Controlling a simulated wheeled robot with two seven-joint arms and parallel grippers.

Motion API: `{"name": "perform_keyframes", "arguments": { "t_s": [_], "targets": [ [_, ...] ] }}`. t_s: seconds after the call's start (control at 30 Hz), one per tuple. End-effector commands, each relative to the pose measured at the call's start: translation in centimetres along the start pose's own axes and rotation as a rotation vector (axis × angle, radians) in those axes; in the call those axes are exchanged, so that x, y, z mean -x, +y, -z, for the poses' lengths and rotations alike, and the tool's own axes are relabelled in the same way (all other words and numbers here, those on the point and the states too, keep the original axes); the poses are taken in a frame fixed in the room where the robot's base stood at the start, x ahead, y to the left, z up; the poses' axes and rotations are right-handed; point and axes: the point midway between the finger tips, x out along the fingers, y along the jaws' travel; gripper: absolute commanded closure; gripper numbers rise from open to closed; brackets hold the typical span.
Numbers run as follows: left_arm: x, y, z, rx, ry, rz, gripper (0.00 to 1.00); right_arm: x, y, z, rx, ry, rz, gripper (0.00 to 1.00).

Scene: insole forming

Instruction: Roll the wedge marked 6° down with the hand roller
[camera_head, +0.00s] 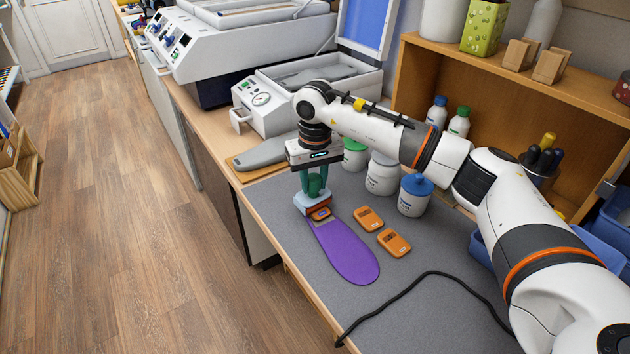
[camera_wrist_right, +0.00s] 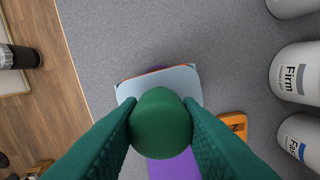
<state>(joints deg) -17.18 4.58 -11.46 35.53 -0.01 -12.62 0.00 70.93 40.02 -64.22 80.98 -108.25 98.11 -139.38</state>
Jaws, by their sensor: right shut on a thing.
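My right gripper (camera_head: 314,182) points down at the heel end of a purple insole (camera_head: 346,252) lying on the grey mat. Its teal fingers are shut on the round green knob (camera_wrist_right: 160,123) of the hand roller, whose pale blue body (camera_head: 311,204) sits under the knob. A small orange wedge (camera_head: 321,214) lies on the insole, right beside the roller and partly hidden by it. Two more orange wedges, one (camera_head: 368,218) nearer the jars and one (camera_head: 394,243) nearer the front, lie on the mat to the right. The wedge markings are too small to read. My left gripper is not in view.
A blue-lidded jar (camera_head: 415,196) and other white jars stand behind the wedges. A black cable (camera_head: 420,283) curves over the front of the grey mat (camera_head: 300,240). A grey last-like form (camera_head: 265,153) lies on a board at the left. A wooden shelf (camera_head: 500,75) stands behind.

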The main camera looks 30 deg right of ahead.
Motion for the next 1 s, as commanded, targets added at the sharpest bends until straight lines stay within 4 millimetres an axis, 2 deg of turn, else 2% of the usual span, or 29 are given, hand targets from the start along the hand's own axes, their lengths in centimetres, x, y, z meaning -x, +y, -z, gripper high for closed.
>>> {"name": "perform_keyframes", "arguments": {
  "t_s": [1.0],
  "targets": [
    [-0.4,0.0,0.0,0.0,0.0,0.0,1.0,-0.2,-0.6,2.2,-0.001,0.003,0.001,0.91]
  ]
}}
